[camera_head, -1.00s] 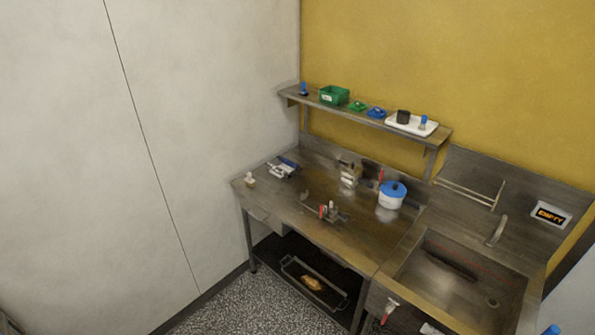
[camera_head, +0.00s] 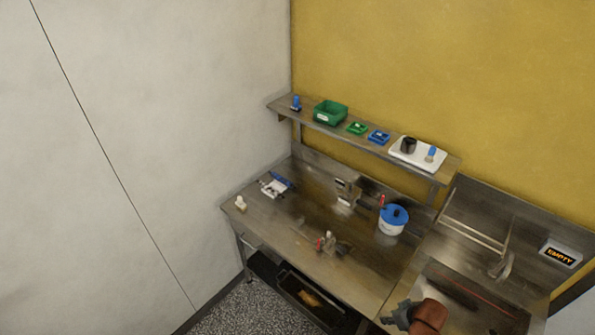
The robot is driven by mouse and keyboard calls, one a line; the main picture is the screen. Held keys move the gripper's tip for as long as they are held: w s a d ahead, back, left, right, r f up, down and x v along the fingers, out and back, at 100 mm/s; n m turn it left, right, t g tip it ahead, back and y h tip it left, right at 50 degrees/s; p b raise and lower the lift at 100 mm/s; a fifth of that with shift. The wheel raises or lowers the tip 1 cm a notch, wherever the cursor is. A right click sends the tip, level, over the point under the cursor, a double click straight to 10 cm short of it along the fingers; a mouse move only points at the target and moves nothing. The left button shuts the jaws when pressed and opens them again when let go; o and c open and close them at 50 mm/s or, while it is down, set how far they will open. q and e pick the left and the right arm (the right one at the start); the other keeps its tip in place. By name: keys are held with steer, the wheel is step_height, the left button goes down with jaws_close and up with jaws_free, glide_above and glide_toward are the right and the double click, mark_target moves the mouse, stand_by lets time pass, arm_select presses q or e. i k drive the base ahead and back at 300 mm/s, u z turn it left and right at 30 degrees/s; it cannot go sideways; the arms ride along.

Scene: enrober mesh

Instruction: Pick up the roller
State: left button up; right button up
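No thing can be surely made out as the roller. A long dark shape (camera_head: 455,292) lies in the sink on the right; it is too unclear to name. A grey tool with a blue part (camera_head: 275,185) lies at the table's back left. What looks like my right gripper (camera_head: 398,316), grey with a reddish-brown part behind it, shows at the bottom edge in front of the sink. It is apart from the table's tools, and its fingers are too small to read. My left gripper is not in view.
The steel table (camera_head: 290,225) holds a white pot with a blue lid (camera_head: 393,219), a small red-and-grey device (camera_head: 328,243) and a white bottle (camera_head: 240,203). A shelf (camera_head: 330,129) above carries a green bin (camera_head: 330,113), small trays and a white board (camera_head: 418,155).

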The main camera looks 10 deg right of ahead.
mark_target(273, 191)
steer(key=u, duration=0.45)
steer(key=i, duration=2.1)
steer(key=u, duration=0.45)
